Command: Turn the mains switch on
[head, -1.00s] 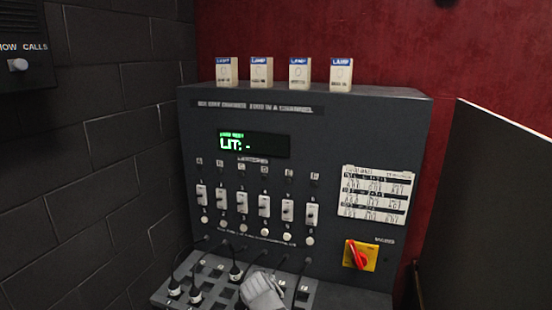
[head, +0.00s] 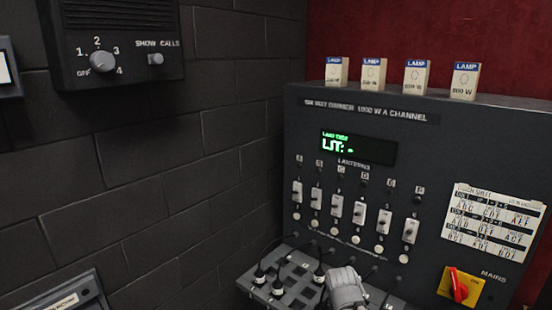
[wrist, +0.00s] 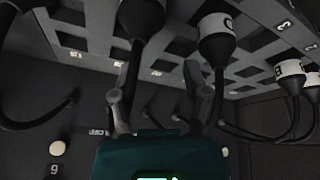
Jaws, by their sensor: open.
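The mains switch (head: 459,286) is a red rotary knob on a yellow plate, low on the right of the dark dimmer cabinet, beside the label MAINS. Its red handle slants from upper left to lower right. It is not recognisable in the wrist view. My gripper (head: 346,285) shows grey at the bottom of the head view, over the patch panel and left of the switch. In the wrist view my gripper (wrist: 160,75) has its two fingers apart, with nothing clearly held, among black plugs and cables.
Plugs (head: 261,274) with black cables stand in the patch panel. A row of sliders (head: 359,211) and a display (head: 357,147) are above. A chart (head: 493,224) is above the switch. Lamp boxes (head: 465,81) stand on the cabinet. A dial box (head: 105,58) hangs on the left wall.

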